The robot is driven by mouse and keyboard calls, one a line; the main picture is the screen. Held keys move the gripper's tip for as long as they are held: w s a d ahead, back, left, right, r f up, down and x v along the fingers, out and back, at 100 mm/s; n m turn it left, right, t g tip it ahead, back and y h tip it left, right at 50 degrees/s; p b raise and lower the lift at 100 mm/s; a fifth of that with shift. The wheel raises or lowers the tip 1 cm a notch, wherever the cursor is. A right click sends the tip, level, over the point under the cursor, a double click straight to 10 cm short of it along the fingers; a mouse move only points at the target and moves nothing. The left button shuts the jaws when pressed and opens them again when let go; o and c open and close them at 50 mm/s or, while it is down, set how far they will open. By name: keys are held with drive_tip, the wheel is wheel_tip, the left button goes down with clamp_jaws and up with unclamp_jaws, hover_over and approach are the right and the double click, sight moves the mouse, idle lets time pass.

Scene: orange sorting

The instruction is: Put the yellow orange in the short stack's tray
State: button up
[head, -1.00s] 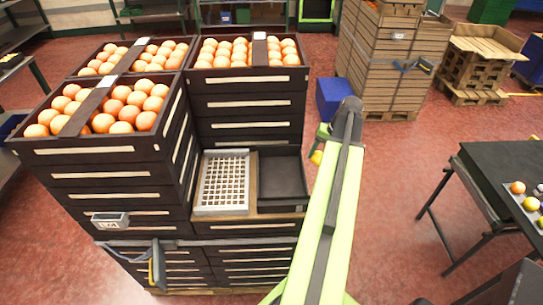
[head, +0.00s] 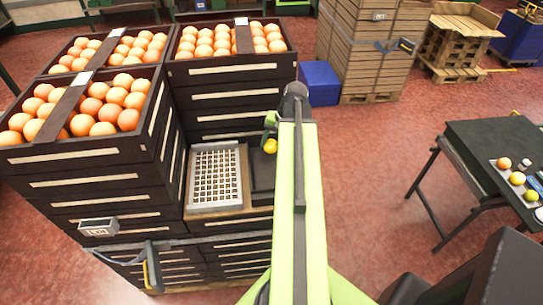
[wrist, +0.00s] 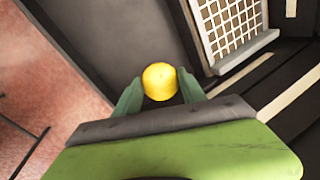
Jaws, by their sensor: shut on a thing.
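My gripper (head: 269,134) is shut on the yellow orange (head: 270,146) and holds it above the short stack, at the dark tray (head: 261,180). My arm hides the right part of this tray. In the wrist view the yellow orange (wrist: 160,81) sits between both green fingers (wrist: 160,92), with the dark tray (wrist: 118,35) behind it. The tray part I see is bare. The orange's height above the tray is hard to tell.
A white grid (head: 216,177) lies left of the tray on the short stack. Tall stacks of dark crates with oranges (head: 90,105) rise left and behind. A black table (head: 490,145) with fruit stands right. A blue bin (head: 319,84) is on the floor behind.

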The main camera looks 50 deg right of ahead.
sight(273, 151)
wheel_tip(273, 151, down, 4)
drive_tip(key=b, duration=0.4)
drive_tip(key=shift+f, duration=0.2)
drive_tip(key=shift+r, duration=0.25)
drive_tip(key=shift+f, duration=0.25)
drive_tip(key=o, duration=1.4)
drive_tip(key=shift+r, duration=0.1)
drive_tip(key=shift+s, duration=0.1)
drive_tip(key=shift+r, duration=0.1)
drive_tip(key=p+v, duration=1.1)
drive_tip(key=v, duration=0.1)
